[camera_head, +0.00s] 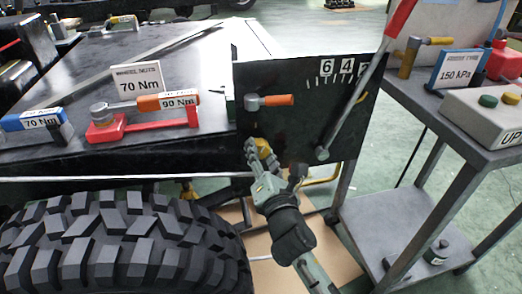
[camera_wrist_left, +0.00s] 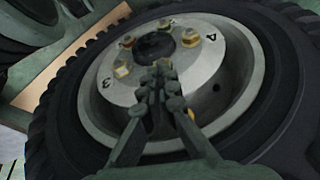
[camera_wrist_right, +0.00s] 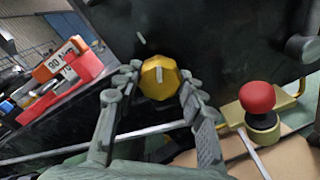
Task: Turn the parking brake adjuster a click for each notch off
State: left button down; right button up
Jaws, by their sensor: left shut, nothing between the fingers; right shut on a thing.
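The parking brake adjuster is a yellow faceted knob with a pale mark (camera_wrist_right: 159,78) on the black panel. In the head view the knob (camera_head: 263,147) sits low on the panel's left side, partly behind my right gripper (camera_head: 256,158). My right gripper, also in the right wrist view (camera_wrist_right: 158,88), is shut on the knob, a finger on each side. The black panel (camera_head: 290,126) carries a notch scale with numbers 6 and 4 and a long red-handled lever (camera_head: 352,105) tilted up to the right. My left gripper (camera_wrist_left: 160,75) is shut and empty in front of a wheel hub (camera_wrist_left: 205,75).
An orange-handled lever (camera_head: 270,101) is on the panel above the knob. A red ball-topped knob (camera_wrist_right: 257,98) stands right of my right gripper. A large tyre (camera_head: 120,245) fills the lower left. A grey cart (camera_head: 400,215) stands at right.

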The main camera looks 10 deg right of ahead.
jog(key=m, duration=0.3)
jog(key=shift+m, duration=0.3)
jog(key=shift+m+p, duration=0.3)
jog(key=shift+m, duration=0.7)
pick_arm(q)
jog(key=shift+x, duration=0.9)
jog(key=shift+d+f, duration=0.15)
jog(key=shift+d, duration=0.05)
pick_arm(e)
jog(key=shift+m, duration=0.4)
pick_arm(q)
jog(key=shift+w, duration=0.1)
pick_arm(e)
jog(key=shift+r, duration=0.1)
jog(key=o, duration=1)
jog(key=shift+w, duration=0.1)
jog(key=shift+o, duration=0.8)
